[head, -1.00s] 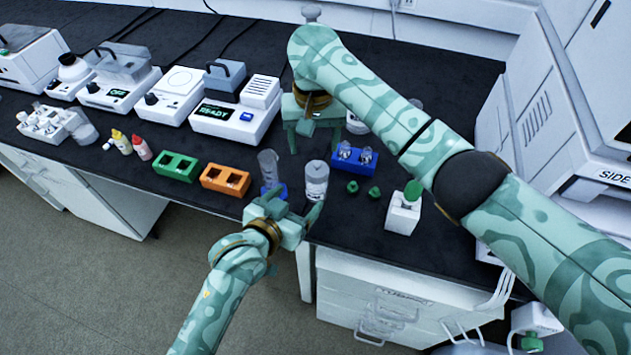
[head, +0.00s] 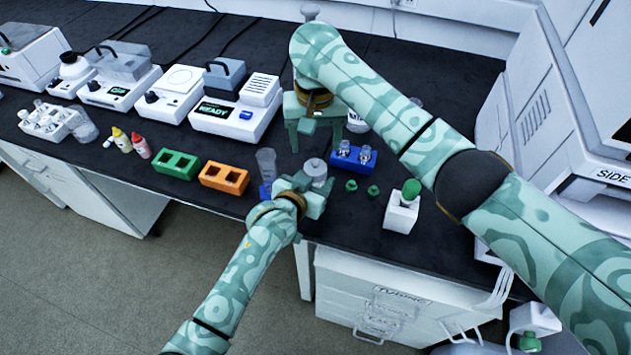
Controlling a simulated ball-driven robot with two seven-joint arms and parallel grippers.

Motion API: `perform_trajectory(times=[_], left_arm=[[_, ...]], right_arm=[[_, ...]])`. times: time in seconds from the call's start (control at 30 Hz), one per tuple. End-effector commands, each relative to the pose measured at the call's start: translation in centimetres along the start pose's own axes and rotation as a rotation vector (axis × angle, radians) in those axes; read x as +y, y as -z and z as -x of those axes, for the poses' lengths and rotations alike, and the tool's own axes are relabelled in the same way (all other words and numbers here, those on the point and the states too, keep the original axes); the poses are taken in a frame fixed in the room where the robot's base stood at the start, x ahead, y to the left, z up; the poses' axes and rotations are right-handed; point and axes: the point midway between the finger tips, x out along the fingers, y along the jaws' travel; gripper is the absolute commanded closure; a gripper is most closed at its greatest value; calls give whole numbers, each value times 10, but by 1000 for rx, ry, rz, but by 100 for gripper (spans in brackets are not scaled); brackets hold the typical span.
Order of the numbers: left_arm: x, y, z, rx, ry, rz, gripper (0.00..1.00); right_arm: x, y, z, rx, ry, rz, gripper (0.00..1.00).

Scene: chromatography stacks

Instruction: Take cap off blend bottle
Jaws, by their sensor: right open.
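A clear bottle with a pale cap (head: 315,168), which looks like the blend bottle, stands upright near the bench's front edge. Its label cannot be read. My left gripper (head: 310,190) is at its lower front, with the fingers at its body; they hide its lower part, and whether they are closed on it cannot be told. My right gripper (head: 315,132) is open and empty, pointing down behind the bottle and apart from it. Another clear vessel (head: 357,122) is partly hidden beside my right gripper and arm.
A clear cylinder (head: 266,163) on a blue base stands just left of the bottle. A blue rack (head: 353,158) with vials, two green caps (head: 373,190) and a white block (head: 401,212) with a green top lie right. Orange (head: 223,178) and green (head: 176,165) racks lie left.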

Motion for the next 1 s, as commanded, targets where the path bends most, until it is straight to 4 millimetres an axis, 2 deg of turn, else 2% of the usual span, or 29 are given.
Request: perform_trajectory(times=[0.03,0.1,0.17,0.27,0.47,0.63,0.8,0.9,1.0], left_arm=[[0,0,0,0,0,0,71],[0,0,0,0,0,0,91],[0,0,0,0,0,0,91],[0,0,0,0,0,0,91],[0,0,0,-1,1,0,91],[0,0,0,-1,1,0,91],[0,0,0,-1,0,0,91],[0,0,0,-1,0,0,91],[0,0,0,0,0,0,91]], right_arm=[[0,0,0,0,0,0,36],[0,0,0,0,0,0,36],[0,0,0,1,0,1,28],[-2,-3,0,18,0,16,28],[-9,-24,7,154,3,83,28],[-4,-42,22,297,11,95,28],[3,-53,33,379,15,81,28],[5,-52,29,391,14,76,28],[5,-47,17,391,11,76,28]])
